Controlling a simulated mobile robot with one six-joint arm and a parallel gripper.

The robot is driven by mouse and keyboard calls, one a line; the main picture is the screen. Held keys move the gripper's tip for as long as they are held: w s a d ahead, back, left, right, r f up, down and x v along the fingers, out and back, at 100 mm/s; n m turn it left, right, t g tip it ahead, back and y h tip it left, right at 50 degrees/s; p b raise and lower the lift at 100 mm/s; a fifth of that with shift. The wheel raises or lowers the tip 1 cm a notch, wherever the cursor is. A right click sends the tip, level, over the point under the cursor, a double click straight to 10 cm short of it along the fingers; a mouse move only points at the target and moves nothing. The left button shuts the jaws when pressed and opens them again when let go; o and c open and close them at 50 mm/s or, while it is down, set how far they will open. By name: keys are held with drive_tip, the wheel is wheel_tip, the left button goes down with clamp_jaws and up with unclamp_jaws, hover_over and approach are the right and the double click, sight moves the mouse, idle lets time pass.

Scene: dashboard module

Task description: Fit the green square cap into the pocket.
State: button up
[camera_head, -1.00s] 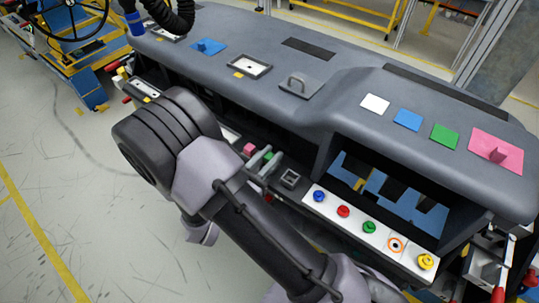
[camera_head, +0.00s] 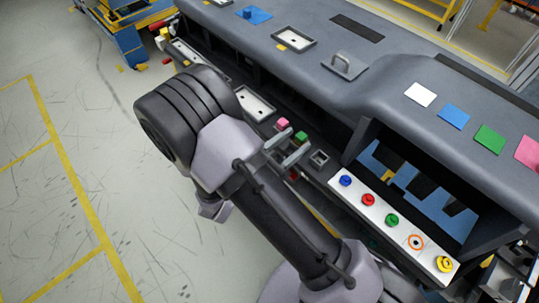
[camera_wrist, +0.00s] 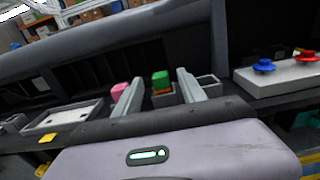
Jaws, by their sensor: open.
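A small green square cap (camera_head: 300,137) stands on the lower shelf of the dashboard, beside a pink block (camera_head: 283,124). The wrist view shows the green cap (camera_wrist: 160,80) between the two fingers in the picture, with a red-orange strip below it. My gripper (camera_head: 288,147) is open and empty near it; its fingers show in the wrist view (camera_wrist: 160,98). I cannot tell whether the cap is truly between the jaws. A small grey square-rimmed holder (camera_head: 320,158), possibly the pocket, sits just right of the gripper. It is partly behind the right finger in the wrist view (camera_wrist: 209,85).
A white button panel (camera_head: 404,226) with coloured knobs lies right of the grey holder. A white tray (camera_head: 256,103) with a dark rim is to the left. The dashboard top (camera_head: 375,85) overhangs the shelf. Flat coloured squares lie on it, including a green one (camera_head: 489,138).

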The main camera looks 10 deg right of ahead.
drive_tip(key=p+v, duration=0.1)
drive_tip(key=v, duration=1.3)
drive_tip(key=shift+p, duration=0.3)
drive_tip(key=shift+r, duration=0.1)
drive_tip(key=s+d+r+m+g+y+b, duration=0.4)
drive_tip(key=s+d+m+g+y+b, duration=0.3)
drive_tip(key=d+m+g, duration=0.8)
drive_tip(key=s+a+r+m+t+y+b, duration=0.1)
drive_tip(key=a+r+m+t+y+b, duration=0.1)
drive_tip(key=a+r+m+t+y, duration=0.3)
drive_tip(key=r+m+t+y, duration=0.1)
drive_tip(key=m+t+y, duration=0.3)
drive_tip(key=m, duration=0.5)
drive_tip(key=shift+s+r+m+t+y, duration=0.3)
drive_tip(key=shift+s+r+t, duration=0.1)
drive_tip(key=shift+t, duration=0.2)
